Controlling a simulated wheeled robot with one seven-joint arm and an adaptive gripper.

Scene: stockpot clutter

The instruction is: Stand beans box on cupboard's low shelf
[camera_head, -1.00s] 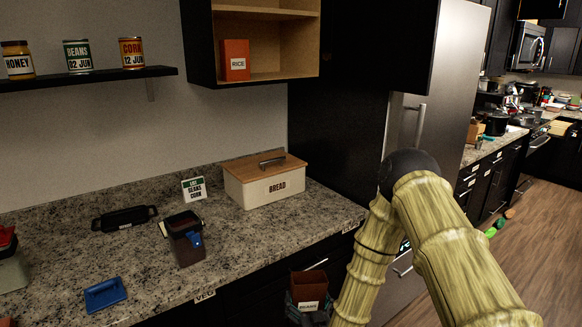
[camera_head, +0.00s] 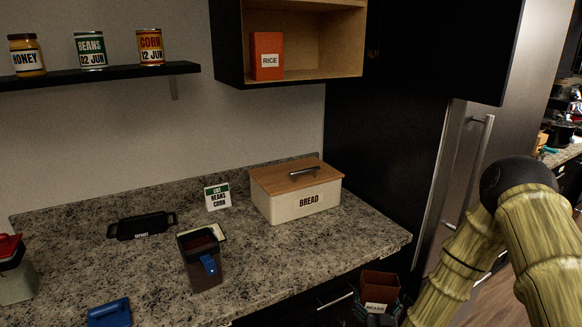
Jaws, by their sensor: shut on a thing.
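The beans box (camera_head: 380,284) is brown with a white BEANS label, low in the view, below and in front of the counter's right end. My gripper (camera_head: 372,310) is shut on it; the fingers show dark beside the box, and the box's lower part is partly hidden. The box looks roughly upright. The open wall cupboard (camera_head: 330,48) is at the upper middle, above and behind the gripper. An orange rice box (camera_head: 267,50) stands on the left of its low shelf (camera_head: 320,75); the shelf right of it is bare.
A bread bin (camera_head: 296,204), a dark container with a blue clip (camera_head: 201,262), a sign (camera_head: 217,197) and a black tray (camera_head: 142,226) occupy the counter. A wall shelf (camera_head: 110,76) holds honey, beans and corn. The fridge (camera_head: 465,165) stands right.

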